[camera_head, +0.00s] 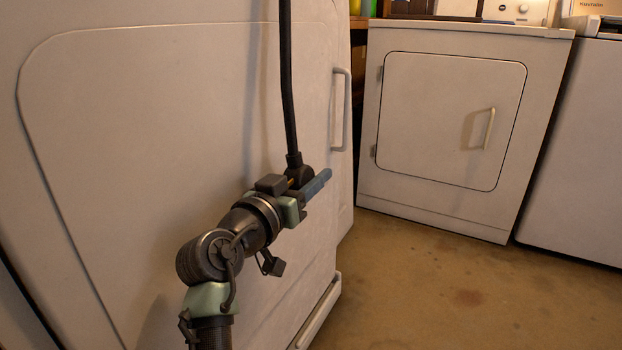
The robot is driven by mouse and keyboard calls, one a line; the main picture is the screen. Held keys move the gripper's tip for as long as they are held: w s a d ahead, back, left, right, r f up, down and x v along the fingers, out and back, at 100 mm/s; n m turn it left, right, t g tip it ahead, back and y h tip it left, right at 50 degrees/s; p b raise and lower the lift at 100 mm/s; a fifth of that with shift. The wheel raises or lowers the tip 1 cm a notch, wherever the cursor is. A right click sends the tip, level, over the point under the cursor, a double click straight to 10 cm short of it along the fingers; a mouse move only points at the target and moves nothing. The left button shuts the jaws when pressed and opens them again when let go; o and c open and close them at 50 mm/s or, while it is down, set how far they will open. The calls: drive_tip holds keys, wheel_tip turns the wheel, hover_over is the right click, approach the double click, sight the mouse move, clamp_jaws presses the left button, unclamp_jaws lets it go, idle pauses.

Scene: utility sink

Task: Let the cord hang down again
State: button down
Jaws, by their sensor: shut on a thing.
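A black cord (287,85) comes down from the top edge of the view in front of a large white panel. Its lower end has a thicker dark plug (294,160). My gripper (318,185) is at this lower end and is shut on it. The blue-grey fingers point up and to the right, and they partly hide the bottom of the cord. The cord runs nearly straight, with a slight bend, from the top of the view to my gripper. Its upper end is out of view.
The white appliance panel (150,110) stands close behind my arm, with a vertical handle (341,108) just right of the cord. A white dryer (452,115) with a handled door stands at the back right, beside another white appliance (580,150). The brown floor (450,290) between is clear.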

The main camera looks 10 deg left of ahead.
drive_tip(key=c, duration=0.7)
unclamp_jaws()
drive_tip(key=shift+r, duration=0.25)
drive_tip(key=shift+o, duration=1.3)
drive_tip(key=shift+f, duration=0.15)
drive_tip(key=shift+s, duration=0.1)
drive_tip(key=p+v, duration=0.5)
drive_tip(key=v, duration=0.7)
drive_tip(key=shift+s+p, duration=0.4)
drive_tip(key=shift+a, duration=0.1)
